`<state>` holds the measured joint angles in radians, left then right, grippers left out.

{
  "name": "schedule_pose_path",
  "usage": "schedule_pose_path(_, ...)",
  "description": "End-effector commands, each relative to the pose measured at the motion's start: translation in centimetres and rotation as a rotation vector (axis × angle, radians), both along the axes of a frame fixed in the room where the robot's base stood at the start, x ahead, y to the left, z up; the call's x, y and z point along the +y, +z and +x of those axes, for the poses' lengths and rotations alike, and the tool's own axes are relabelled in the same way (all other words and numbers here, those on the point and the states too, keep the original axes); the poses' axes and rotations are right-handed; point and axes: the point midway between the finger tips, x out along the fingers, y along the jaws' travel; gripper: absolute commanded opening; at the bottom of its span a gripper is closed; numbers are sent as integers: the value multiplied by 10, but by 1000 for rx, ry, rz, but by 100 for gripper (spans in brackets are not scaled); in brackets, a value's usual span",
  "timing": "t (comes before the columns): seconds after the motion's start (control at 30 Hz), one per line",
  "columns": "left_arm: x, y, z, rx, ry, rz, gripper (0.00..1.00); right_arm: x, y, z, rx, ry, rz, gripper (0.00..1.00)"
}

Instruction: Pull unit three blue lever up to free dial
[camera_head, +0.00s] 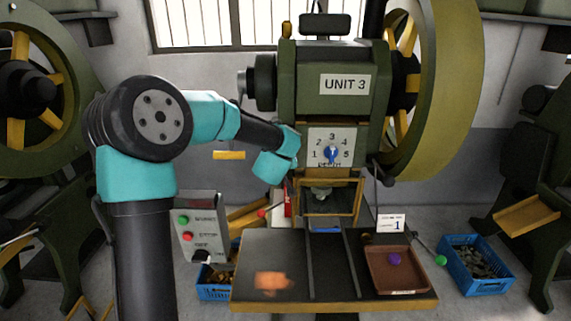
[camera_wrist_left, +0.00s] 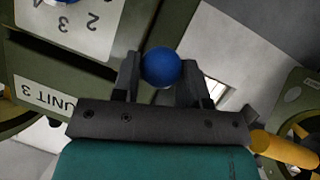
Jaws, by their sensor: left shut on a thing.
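The green machine (camera_head: 312,55) carries a "UNIT 3" label (camera_head: 345,85). Its white dial plate (camera_head: 318,138) is numbered and has a blue pointer knob (camera_head: 331,155), which points down. My left gripper (camera_wrist_left: 160,82) is shut on a round blue lever knob (camera_wrist_left: 161,65), with a finger on each side of it. In the head view my left arm reaches in from the left, close beside the dial. It hides the lever and the gripper's fingers there. My right gripper is not in view.
A press table (camera_head: 262,245) below holds a blurred orange piece (camera_head: 272,281) and a brown tray (camera_head: 397,270) with a purple ball (camera_head: 394,258). A control box (camera_head: 199,228) stands left of the table. A large flywheel (camera_head: 440,95) is at right, and a blue crate (camera_head: 477,262) below.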

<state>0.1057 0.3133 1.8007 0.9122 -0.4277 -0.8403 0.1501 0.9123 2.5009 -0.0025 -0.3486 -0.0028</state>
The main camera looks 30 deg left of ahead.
Motion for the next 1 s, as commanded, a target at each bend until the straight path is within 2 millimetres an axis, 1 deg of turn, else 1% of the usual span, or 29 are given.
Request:
schedule_pose_path(0.03,0,8,1,-11,-1,4,0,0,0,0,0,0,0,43)
schedule_pose_path(0.1,0,10,1,-11,0,4,0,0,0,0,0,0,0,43)
schedule_pose_path(0.57,-1,12,0,-10,-1,4,0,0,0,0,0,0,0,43)
schedule_pose_path(0.6,-1,12,0,-10,-1,4,43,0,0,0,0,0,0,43)
schedule_pose_path(0.83,-1,9,0,-6,-2,3,64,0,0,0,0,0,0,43)
schedule_pose_path(1.0,-1,8,-1,-4,-1,2,64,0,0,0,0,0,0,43)
